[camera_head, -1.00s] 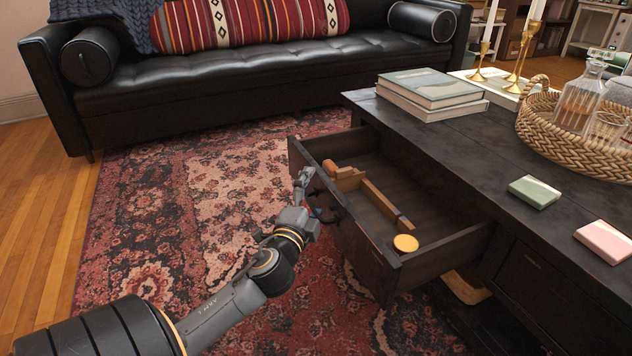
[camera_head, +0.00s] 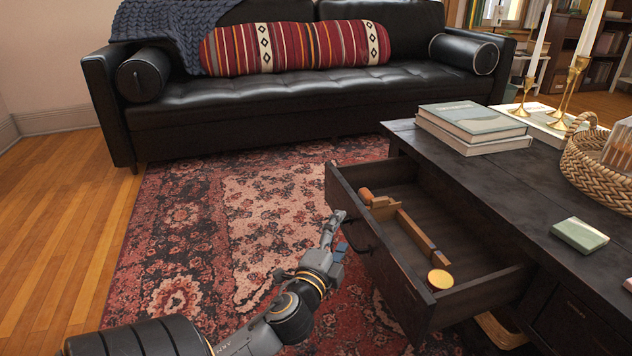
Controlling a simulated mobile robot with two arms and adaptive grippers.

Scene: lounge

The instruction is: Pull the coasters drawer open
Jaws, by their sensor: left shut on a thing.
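The open drawer (camera_head: 425,275) sticks out from the long side of the dark wooden coffee table (camera_head: 480,185). Inside it lie a wooden mallet-like piece (camera_head: 405,225) and a round yellow-topped piece (camera_head: 440,280). My left gripper (camera_head: 340,228) is at the drawer's front, shut on the drawer's dark handle (camera_head: 360,238); its fingertips partly cover the handle. Whether this is the coasters drawer cannot be read. My right gripper is not in view.
A black sofa (camera_head: 300,100) stands behind a red patterned rug (camera_head: 215,220). On the tabletop are stacked books (camera_head: 470,130), a green box (camera_head: 579,235), brass candlesticks (camera_head: 568,85) and a woven basket (camera_head: 595,175).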

